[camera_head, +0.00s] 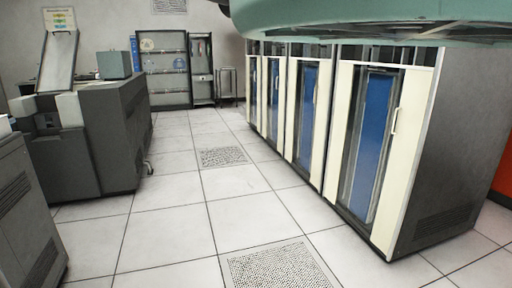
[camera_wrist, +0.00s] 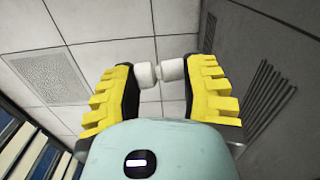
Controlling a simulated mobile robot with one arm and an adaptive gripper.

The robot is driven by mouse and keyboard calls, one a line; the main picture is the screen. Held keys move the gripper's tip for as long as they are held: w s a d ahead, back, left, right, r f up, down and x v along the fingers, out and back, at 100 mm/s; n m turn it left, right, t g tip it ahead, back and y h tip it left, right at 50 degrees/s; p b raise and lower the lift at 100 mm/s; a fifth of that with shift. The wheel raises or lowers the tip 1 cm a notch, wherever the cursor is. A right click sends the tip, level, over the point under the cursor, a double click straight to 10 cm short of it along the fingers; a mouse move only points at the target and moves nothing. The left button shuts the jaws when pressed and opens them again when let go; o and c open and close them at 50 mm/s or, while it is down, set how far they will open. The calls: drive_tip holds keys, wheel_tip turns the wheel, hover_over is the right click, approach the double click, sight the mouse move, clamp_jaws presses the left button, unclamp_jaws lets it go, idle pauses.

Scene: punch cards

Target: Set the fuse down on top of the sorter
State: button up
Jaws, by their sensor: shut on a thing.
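My gripper (camera_wrist: 161,82) shows in the wrist view. Its two yellow-padded fingers are closed on the fuse (camera_wrist: 148,75), a small white piece with rounded ends and a narrower middle. The fuse is held between the fingertips, above the floor tiles. Neither gripper nor fuse shows in the head view. A dark grey machine (camera_head: 105,130) with a sloped tray on its top stands at the left of the head view. It may be the sorter, but I cannot tell for sure. A teal box (camera_head: 114,65) sits on it or just behind it.
Cream-and-blue cabinets (camera_head: 403,150) line the right side. A grey vented cabinet (camera_head: 25,215) is at the near left. A grey vented panel (camera_wrist: 270,75) is close to my gripper's right. The tiled aisle (camera_head: 165,220) between is clear. Shelves (camera_head: 165,70) stand at the back.

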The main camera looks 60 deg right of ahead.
drive_tip(key=d+r+n+p, duration=0.2)
drive_tip(key=d+r+p, duration=0.3)
drive_tip(key=r+p, duration=0.9)
drive_tip(key=d+r+n+p, duration=0.2)
drive_tip(key=d+r+p, duration=0.5)
drive_tip(key=r, duration=1.3)
drive_tip(key=d+r+n+p, duration=0.35)
drive_tip(key=r+p, duration=0.85)
drive_tip(key=r, duration=0.5)
wheel_tip(320, 180, up, 35)
drive_tip(key=p, duration=3.5)
drive_tip(key=shift+w+d+m, duration=0.25)
drive_tip(key=shift+d+m, duration=0.2)
